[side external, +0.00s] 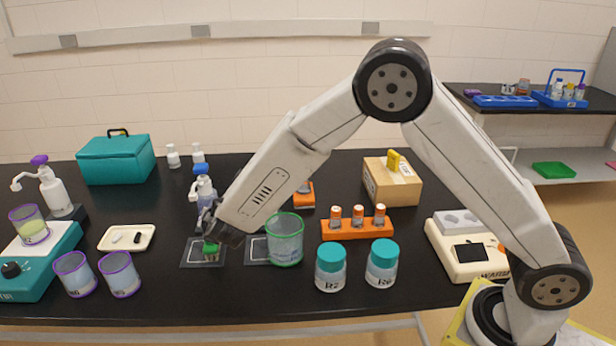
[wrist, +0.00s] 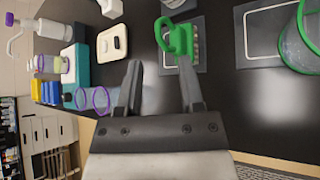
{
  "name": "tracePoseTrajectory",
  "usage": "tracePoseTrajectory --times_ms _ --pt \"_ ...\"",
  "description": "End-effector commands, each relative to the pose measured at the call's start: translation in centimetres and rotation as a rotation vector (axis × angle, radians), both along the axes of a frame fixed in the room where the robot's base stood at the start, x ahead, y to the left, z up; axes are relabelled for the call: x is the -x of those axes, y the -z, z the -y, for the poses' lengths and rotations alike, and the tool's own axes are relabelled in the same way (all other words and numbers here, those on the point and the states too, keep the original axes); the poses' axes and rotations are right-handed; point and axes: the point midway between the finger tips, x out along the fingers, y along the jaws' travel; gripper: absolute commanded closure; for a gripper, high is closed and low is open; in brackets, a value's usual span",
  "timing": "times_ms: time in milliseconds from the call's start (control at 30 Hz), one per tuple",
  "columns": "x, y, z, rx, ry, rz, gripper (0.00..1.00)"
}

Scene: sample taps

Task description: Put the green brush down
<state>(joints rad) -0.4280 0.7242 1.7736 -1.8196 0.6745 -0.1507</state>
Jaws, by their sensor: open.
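The green brush (side external: 210,250) rests on the left dark mat (side external: 189,257), which has a pale outline. In the wrist view the brush (wrist: 177,38) shows its green looped handle, with pale bristles beside it. My gripper (side external: 219,232) is low over that mat, right by the brush. In the wrist view my gripper (wrist: 159,64) has its two fingers spread with nothing between them. The brush lies just beyond the fingertips, closer to the right finger. I cannot tell whether that finger touches it.
A green-rimmed beaker (side external: 285,240) stands close to my gripper's right, on a second mat (side external: 256,250). Two teal-lidded jars (side external: 331,268) and an orange vial rack (side external: 352,230) are further right. A white tray (side external: 127,238) and purple-rimmed beakers (side external: 120,274) are left.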

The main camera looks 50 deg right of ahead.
Motion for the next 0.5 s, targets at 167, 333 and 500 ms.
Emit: tracePoseTrajectory --times_ms 167,333,500 --pt "2.0 -1.4 -0.8 -0.001 -0.002 0.001 0.52" --pt "3.3 -2.2 -1.3 0.0 -0.001 -0.001 0.52" --pt "3.8 -2.6 -1.5 0.0 0.0 0.0 0.52"
